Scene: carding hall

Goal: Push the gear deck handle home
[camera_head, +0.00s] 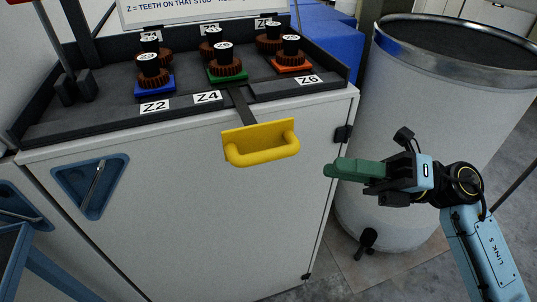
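The yellow gear deck handle (262,143) is a U-shaped grip on a yellow plate, at the front edge of the dark gear deck (195,110). A dark bar runs from it back onto the deck. The deck carries several brown toothed gears with black numbered tops on blue, green and orange bases. My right gripper (332,170) is to the right of the handle and apart from it. Its green fingers lie together, pointing left, with nothing seen between them. My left gripper is not in view.
The deck tops a pale cabinet (200,215) with a blue triangular recess (91,186) on its front. A large grey metal-rimmed drum (440,110) stands close on the right, behind my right gripper. A blue box (330,35) is at the back. Space before the handle looks clear.

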